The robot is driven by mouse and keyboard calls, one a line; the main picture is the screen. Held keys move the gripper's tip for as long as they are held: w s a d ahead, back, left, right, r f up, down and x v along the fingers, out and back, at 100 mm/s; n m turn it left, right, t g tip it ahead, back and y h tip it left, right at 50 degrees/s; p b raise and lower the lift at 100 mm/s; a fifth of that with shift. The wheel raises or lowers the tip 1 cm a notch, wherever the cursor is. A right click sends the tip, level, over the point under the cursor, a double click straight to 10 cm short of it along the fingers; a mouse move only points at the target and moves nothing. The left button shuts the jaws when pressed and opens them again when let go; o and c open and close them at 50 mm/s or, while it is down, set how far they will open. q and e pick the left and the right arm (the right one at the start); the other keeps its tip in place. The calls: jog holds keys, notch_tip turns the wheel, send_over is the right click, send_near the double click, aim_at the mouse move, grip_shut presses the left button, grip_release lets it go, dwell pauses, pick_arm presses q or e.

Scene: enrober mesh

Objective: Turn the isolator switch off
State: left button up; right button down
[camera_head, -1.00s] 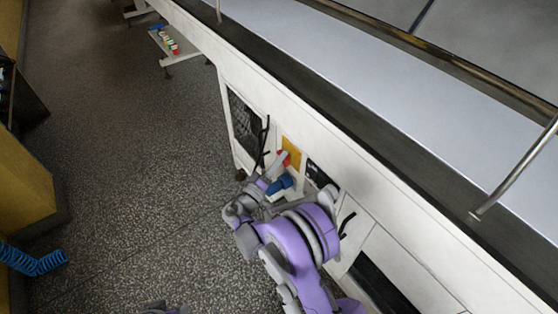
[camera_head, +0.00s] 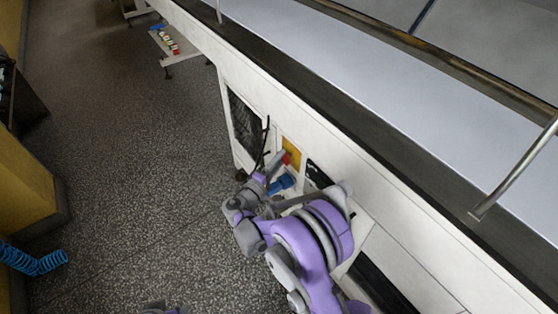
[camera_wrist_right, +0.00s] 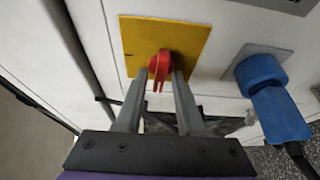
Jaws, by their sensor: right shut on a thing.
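The isolator switch is a red rotary handle (camera_wrist_right: 160,66) on a yellow square plate (camera_wrist_right: 196,40) on the white machine side. In the right wrist view the handle stands roughly upright in the picture. My right gripper (camera_wrist_right: 161,82) has one finger on each side of the handle and is shut on it. In the head view the yellow plate (camera_head: 292,146) and red handle (camera_head: 287,158) show low on the machine, with my right gripper (camera_head: 281,161) at them, partly hidden by its own wrist. My left gripper is not clearly in view.
A blue plug (camera_wrist_right: 262,75) with a dark cable sits in a grey socket plate right of the switch. A dark mesh panel (camera_head: 243,125) is to the left. The conveyor edge (camera_head: 340,110) overhangs above. Speckled floor (camera_head: 130,150) is open at left.

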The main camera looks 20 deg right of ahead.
jog(key=c, duration=0.9)
grip_release()
jog(key=p+v, duration=0.1)
jog(key=v, duration=1)
jog(key=shift+s+d, duration=0.1)
